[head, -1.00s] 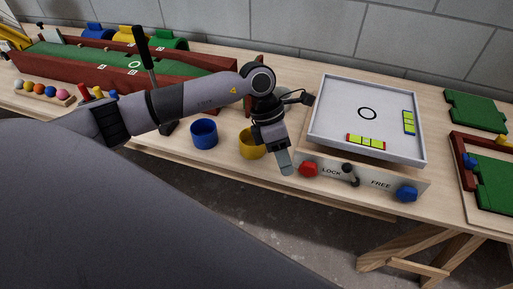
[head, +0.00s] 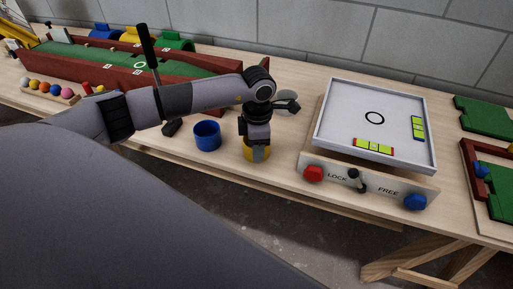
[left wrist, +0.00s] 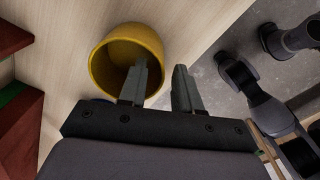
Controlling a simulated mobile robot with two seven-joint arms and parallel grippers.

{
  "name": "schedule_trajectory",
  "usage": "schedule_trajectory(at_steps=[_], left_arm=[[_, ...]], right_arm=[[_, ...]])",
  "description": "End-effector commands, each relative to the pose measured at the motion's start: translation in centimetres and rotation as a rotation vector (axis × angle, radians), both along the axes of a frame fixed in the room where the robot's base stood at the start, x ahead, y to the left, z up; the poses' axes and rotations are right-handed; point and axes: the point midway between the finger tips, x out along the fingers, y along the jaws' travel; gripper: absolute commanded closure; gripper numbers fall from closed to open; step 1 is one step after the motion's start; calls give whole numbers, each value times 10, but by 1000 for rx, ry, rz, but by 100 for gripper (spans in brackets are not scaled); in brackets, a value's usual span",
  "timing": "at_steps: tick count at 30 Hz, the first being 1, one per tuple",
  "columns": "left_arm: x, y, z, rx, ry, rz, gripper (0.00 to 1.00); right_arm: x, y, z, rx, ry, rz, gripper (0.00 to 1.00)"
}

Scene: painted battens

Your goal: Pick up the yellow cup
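The yellow cup (head: 248,155) stands near the front edge of the table, partly hidden behind my left gripper (head: 258,150). In the left wrist view, the cup (left wrist: 106,50) has its open mouth toward the fingers. There my left gripper (left wrist: 161,68) is open, with a gap between its fingers. One finger overlaps the cup's mouth and seems to reach inside it; the other is outside the wall. The cup's wall lies between them, and I cannot tell if either finger touches it. My right gripper cannot be made out.
A blue cup (head: 207,136) stands just left of the yellow one. A white tilting tray (head: 345,120) with a LOCK/FREE panel (head: 385,187) is on the right. A long green-bedded red box (head: 95,68) lies behind on the left. Bare table lies between cup and panel.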

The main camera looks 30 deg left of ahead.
Motion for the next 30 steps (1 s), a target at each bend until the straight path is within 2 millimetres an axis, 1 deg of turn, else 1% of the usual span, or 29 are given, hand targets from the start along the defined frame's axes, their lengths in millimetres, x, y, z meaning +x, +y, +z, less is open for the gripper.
schedule_trajectory(at_steps=[4, 5, 6, 7, 8, 18, 22, 26, 29, 30], left_arm=[[0, 0, 0, -1, -2, -1, 67], [0, 0, 0, -1, -2, -1, 70], [0, 0, 0, -2, -1, -1, 84], [0, 0, 0, -2, -1, -1, 93], [0, 0, 1, -2, -1, -1, 100], [1, 0, 1, -2, -1, -1, 100], [1, 0, 6, -2, -3, 0, 100], [2, -1, 19, -3, -5, -1, 100], [2, 0, 36, -2, -7, -2, 100], [2, -1, 46, -3, -8, -2, 100]], right_arm=[[-1, 0, -1, 1, 2, -1, 57], [-2, 0, -1, 1, 3, -1, 57], [-2, 0, -1, 1, 4, -2, 57], [-2, 0, -1, 1, 5, -2, 57], [-3, 0, -1, 1, 5, -2, 57], [-3, 0, -2, 1, 6, -2, 57], [-3, 0, -1, 1, 6, -2, 57], [-3, 0, 0, 1, 6, -2, 57], [-3, 0, 3, 0, 6, -2, 57], [-3, 0, 4, 1, 5, -2, 57]])
